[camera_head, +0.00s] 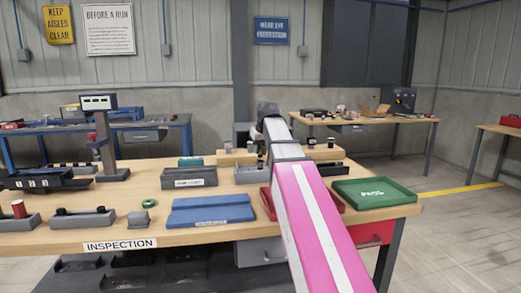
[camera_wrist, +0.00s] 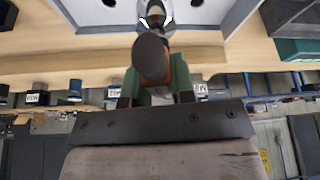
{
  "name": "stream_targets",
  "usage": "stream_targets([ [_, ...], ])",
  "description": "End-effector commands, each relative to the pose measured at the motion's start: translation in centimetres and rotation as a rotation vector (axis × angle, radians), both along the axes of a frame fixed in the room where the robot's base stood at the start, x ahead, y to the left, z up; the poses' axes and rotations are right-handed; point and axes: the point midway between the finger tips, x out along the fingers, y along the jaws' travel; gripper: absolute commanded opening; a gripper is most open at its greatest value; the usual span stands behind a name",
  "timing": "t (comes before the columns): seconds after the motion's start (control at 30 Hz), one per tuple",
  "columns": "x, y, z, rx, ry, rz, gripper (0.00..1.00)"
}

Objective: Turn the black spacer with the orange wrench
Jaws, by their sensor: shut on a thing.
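In the wrist view my gripper (camera_wrist: 155,92) has its green fingers shut on the orange wrench (camera_wrist: 180,74), whose dark round end (camera_wrist: 151,58) faces the camera. The wrench points away, towards the top of the picture. At its far end two pale prongs (camera_wrist: 167,20) show on either side of a small dark piece (camera_wrist: 156,9). This piece may be the black spacer, but I cannot tell, nor whether the prongs touch it. In the head view my pink and white arm reaches over the bench and hides the wrench and fingertips.
A wooden stand (camera_head: 215,158) with small posts lies at the back. Bare wood shows between them.

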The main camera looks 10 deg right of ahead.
Motion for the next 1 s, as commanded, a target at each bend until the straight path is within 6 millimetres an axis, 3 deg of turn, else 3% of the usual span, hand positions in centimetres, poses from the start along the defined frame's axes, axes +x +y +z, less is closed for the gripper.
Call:
stream_targets([
  [0.13,0.0,0.03,0.01,0.0,-0.001,-0.087,0.0],
  [0.47,0.01,0.01,0.03,0.001,-0.001,-0.11,0.0],
  [0.73,0.02,0.06,0.02,0.0,-0.001,-0.286,0.0],
  [1.0,0.02,0.02,0.02,0.0,-0.001,-0.298,0.0],
])
